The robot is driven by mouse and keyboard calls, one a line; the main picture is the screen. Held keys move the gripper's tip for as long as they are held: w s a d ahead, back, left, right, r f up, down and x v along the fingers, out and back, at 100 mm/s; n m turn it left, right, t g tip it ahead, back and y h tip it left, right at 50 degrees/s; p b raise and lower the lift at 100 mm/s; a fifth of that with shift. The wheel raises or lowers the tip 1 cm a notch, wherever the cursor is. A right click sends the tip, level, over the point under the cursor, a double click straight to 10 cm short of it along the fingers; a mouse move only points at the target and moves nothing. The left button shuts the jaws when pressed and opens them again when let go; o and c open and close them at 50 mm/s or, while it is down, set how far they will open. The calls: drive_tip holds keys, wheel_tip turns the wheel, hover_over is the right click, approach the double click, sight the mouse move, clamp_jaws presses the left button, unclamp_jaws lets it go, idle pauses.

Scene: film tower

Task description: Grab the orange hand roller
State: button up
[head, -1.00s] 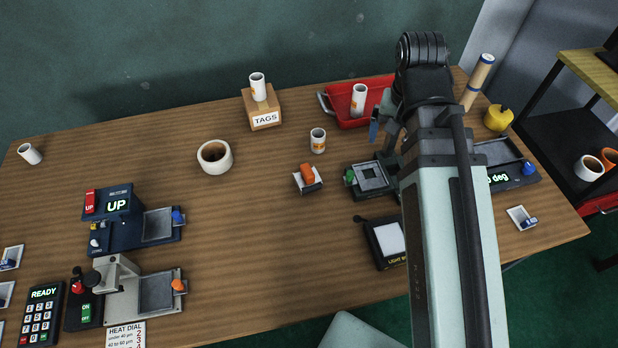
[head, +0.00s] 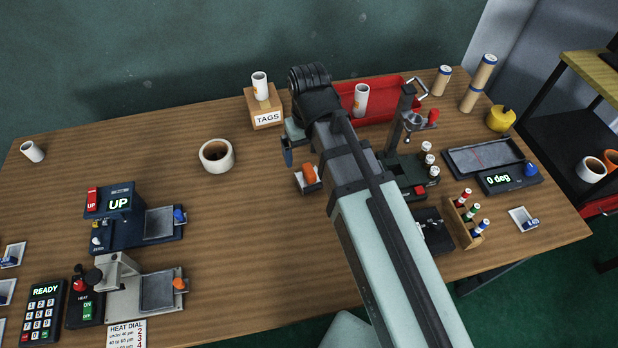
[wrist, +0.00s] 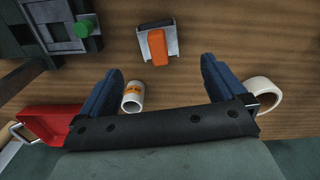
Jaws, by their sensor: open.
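The orange hand roller (head: 309,174) lies on a small light cradle (head: 305,188) near the middle of the table, partly covered by my arm in the head view. In the wrist view the roller (wrist: 157,48) stands out on its cradle (wrist: 157,27), beyond the fingertips and roughly between them from side to side. My gripper (wrist: 162,66) is open, with two blue fingers spread wide and nothing held. In the head view one blue finger (head: 287,156) shows just left of the roller. The gripper looks above the table; its exact height is unclear.
A white roll with an orange label (wrist: 133,97) shows between the fingers, near the left one. A cream tape ring (head: 216,155) lies to the left. The TAGS box (head: 267,119) and red tray (head: 385,92) stand behind.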

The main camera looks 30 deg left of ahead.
sight(309, 175)
drive_tip(key=shift+w+f, duration=0.15)
drive_tip(key=shift+f, duration=5.3)
drive_tip(key=c, duration=1.1)
drive_tip(key=shift+r, duration=0.1)
